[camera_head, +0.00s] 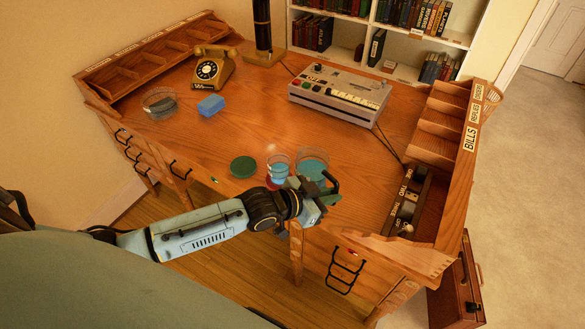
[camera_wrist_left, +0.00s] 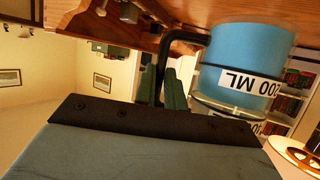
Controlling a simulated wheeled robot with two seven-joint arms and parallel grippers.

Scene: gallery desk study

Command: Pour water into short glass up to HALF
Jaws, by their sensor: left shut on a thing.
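My left gripper (camera_head: 320,192) is at the desk's front edge, shut on the black handle (camera_wrist_left: 168,62) of a clear glass vessel (camera_head: 314,163) with blue water. A smaller clear glass (camera_head: 278,165) with blue water stands just left of the vessel, by a red disc (camera_head: 271,184). The gripper partly covers the vessel's lower part, so its exact contact with the desk is hidden. My right gripper is not in view.
A green disc (camera_head: 243,167) lies left of the smaller glass. A glass bowl (camera_head: 160,103), a blue block (camera_head: 211,105) and a telephone (camera_head: 210,70) are at the back left. A grey machine (camera_head: 338,98) stands at the back right. The desk middle is clear.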

